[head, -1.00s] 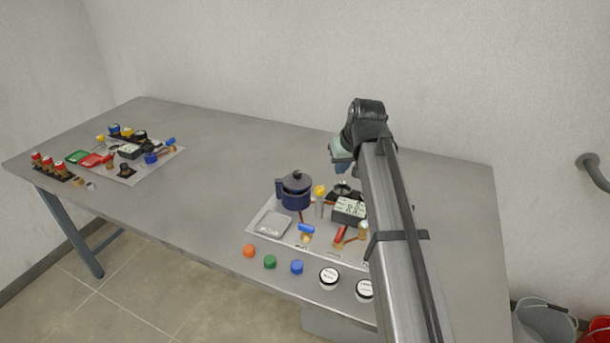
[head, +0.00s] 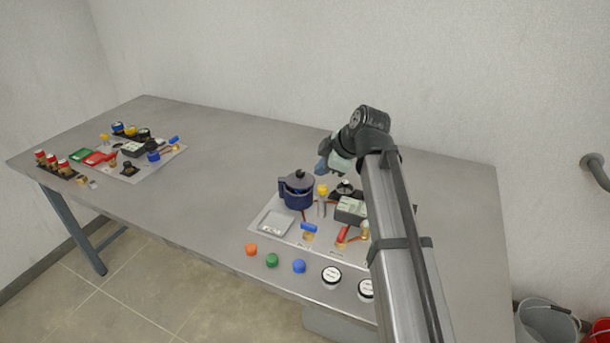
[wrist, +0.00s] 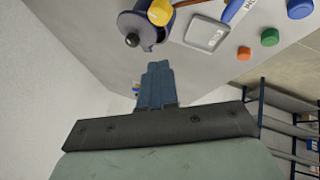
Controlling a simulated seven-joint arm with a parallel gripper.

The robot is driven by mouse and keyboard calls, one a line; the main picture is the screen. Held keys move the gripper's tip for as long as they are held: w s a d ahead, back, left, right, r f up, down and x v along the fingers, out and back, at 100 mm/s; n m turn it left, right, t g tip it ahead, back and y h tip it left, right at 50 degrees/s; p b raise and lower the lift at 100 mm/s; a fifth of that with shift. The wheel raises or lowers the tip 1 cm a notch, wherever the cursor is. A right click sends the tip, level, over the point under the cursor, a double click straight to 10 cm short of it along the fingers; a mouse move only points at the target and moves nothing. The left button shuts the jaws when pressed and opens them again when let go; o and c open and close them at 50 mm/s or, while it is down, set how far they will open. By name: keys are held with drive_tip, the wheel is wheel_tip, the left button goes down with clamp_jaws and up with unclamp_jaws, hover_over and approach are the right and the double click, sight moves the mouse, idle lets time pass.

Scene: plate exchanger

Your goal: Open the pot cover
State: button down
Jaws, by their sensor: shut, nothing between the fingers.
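A dark blue pot (head: 297,196) with a side handle stands on the right-hand panel on the table. Its grey cover (head: 298,182) with a dark knob sits on top. In the wrist view the cover (wrist: 146,33) and its knob appear at the top of the picture, beyond the fingertips. My gripper (head: 322,170) is above and a little to the right of the pot in the head view, apart from it. In the wrist view my blue fingers (wrist: 158,68) are together with nothing between them.
The panel (head: 262,224) also carries a yellow-topped item (head: 322,190), a square grey dish (head: 276,223), a meter box (head: 350,210) and coloured valve handles. Several buttons (head: 272,260) line the table's front. The middle of the table is clear.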

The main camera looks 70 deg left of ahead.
approach(297, 181)
wheel_tip(297, 181, down, 3)
drive_tip(key=s+d, duration=0.2)
drive_tip(key=a, duration=0.2)
drive_tip(key=shift+w+a+f, duration=0.2)
drive_tip(key=shift+w+a, duration=0.05)
drive_tip(key=shift+a, duration=0.15)
drive_tip(key=shift+w+a, duration=0.15)
drive_tip(key=shift+a, duration=0.35)
drive_tip(key=shift+n, duration=0.3)
drive_tip(key=shift+w+a+n, duration=0.2)
drive_tip(key=shift+n, duration=0.1)
